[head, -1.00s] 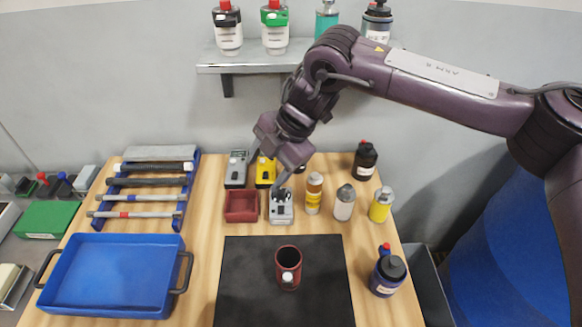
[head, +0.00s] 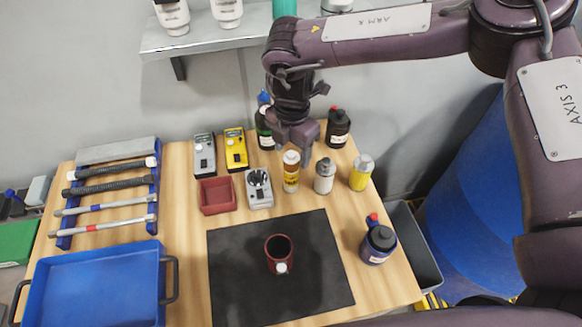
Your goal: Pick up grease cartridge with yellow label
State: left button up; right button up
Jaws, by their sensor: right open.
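A slim cylinder with an orange-yellow band and a pale top (head: 291,172) stands upright on the wooden table, in the row behind the black mat. It looks most like the grease cartridge, but its label is too small to read. A yellow container with a grey top (head: 361,173) stands upright further right, past a grey-white one (head: 325,176). My right gripper (head: 293,148) is open and points down, just above and behind the slim cylinder's top. I see nothing in it, and whether it touches the cylinder is unclear. My left gripper is not in view.
Dark bottles (head: 338,128) stand close behind the gripper. A grey device (head: 259,188) and a red bin (head: 216,196) are left of the cylinder. A red cup (head: 279,254) stands on the black mat (head: 235,290). A shelf (head: 205,38) hangs behind.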

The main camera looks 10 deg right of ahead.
jog(key=shift+f, duration=0.15)
jog(key=c, duration=0.7)
grip_shut()
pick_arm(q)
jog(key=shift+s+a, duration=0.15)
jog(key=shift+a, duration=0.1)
